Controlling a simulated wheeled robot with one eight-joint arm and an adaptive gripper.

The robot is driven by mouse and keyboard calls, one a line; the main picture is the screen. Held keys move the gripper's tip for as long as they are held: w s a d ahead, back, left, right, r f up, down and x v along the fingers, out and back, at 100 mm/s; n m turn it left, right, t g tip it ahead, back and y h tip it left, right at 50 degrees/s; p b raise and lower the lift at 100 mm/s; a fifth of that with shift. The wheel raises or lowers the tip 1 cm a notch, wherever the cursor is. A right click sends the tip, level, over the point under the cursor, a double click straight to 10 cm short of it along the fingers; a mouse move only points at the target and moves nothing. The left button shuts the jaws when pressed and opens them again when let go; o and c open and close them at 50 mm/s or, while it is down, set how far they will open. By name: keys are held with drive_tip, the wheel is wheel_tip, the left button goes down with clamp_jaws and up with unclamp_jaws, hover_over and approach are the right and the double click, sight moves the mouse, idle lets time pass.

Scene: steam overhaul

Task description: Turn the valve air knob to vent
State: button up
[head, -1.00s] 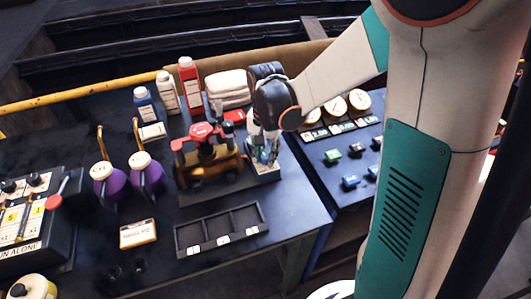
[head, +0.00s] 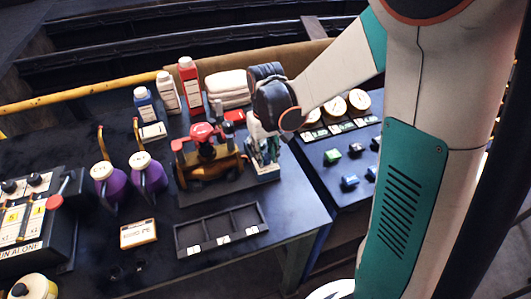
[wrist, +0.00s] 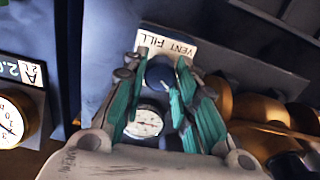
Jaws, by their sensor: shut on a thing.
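The dark blue round air knob (wrist: 160,72) sits between my gripper's teal fingers in the wrist view, just below a white label (wrist: 170,45) reading VENT and FILL. My gripper (wrist: 158,84) is shut on the knob, with a finger at each side. No pointer on the knob can be made out, so its setting is unclear. In the head view my gripper (head: 264,152) reaches down at the right end of the valve fixture (head: 205,160), and the knob is hidden there.
A small white gauge (wrist: 145,122) lies under the fingers. The red-topped clamp (head: 203,131) stands close left of my gripper. A divided tray (head: 222,230) lies in front, and bottles (head: 190,84) and folded cloths (head: 228,88) behind. A gauge panel (head: 335,113) is to the right.

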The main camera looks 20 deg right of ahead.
sight(265, 156)
drive_tip(key=shift+n, duration=0.6)
drive_tip(key=o, duration=1.1)
drive_tip(key=shift+r, duration=0.1)
wheel_tip(265, 156, up, 12)
drive_tip(key=shift+f, duration=0.1)
drive_tip(key=shift+s+r+m+t, duration=0.45)
drive_tip(key=shift+s+t, duration=0.75)
drive_tip(key=shift+s, duration=1.3)
drive_tip(key=shift+s+r+m+t, duration=0.2)
drive_tip(key=shift+s+r+t, duration=0.75)
drive_tip(key=shift+s, duration=1.6)
drive_tip(key=shift+s+r+m+t, duration=0.3)
drive_tip(key=shift+s+t, duration=1.15)
drive_tip(key=shift+s, duration=1.05)
